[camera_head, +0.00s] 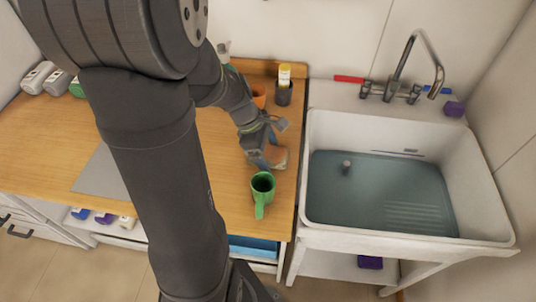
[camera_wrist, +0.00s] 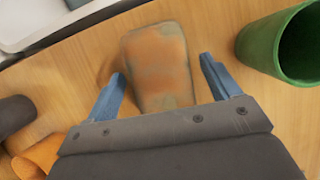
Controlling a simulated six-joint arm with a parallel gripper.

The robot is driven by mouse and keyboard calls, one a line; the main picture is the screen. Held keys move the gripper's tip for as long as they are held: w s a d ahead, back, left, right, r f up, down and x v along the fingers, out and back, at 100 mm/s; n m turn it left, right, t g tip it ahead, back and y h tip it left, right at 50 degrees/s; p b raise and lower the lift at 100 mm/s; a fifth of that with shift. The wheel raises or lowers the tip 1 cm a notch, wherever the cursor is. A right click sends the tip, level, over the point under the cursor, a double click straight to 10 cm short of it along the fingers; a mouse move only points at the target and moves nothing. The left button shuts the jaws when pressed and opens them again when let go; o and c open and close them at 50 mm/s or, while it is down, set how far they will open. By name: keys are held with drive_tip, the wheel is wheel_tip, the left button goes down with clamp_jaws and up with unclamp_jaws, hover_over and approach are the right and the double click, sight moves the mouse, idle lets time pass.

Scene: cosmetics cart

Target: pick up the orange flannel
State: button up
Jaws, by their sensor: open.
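The orange flannel (camera_head: 276,157) lies on the wooden counter near its right edge, beside the sink. It looks like a folded, worn orange pad with greyish edges. In the wrist view the flannel (camera_wrist: 158,66) lies between and beyond the two blue fingers of my gripper (camera_wrist: 162,86). My gripper (camera_head: 264,150) is open, just above and to the left of the flannel in the head view, with nothing held. The flannel's near end runs down toward the gripper body in the wrist view. I cannot tell whether the fingers touch it.
An orange cup (camera_head: 259,96) and a dark cup holding a yellow-white tube (camera_head: 284,78) stand behind. The white sink (camera_head: 478,205) with water is to the right.

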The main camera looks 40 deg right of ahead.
sight(275, 152)
drive_tip(key=shift+f, duration=0.1)
drive_tip(key=shift+c, duration=0.2)
drive_tip(key=c, duration=1)
drive_tip(key=shift+c, duration=0.2)
wheel_tip(275, 152, up, 5)
drive_tip(key=s+d+r, duration=0.2)
drive_tip(key=s+r, duration=0.4)
drive_tip(key=s, duration=0.5)
drive_tip(key=s+d+r, duration=0.6)
drive_tip(key=d+r, duration=0.5)
drive_tip(key=d, duration=0.2)
drive_tip(key=s+d+r, duration=0.7)
drive_tip(key=d+r, duration=0.4)
drive_tip(key=d, duration=0.2)
drive_tip(key=shift+d, duration=0.1)
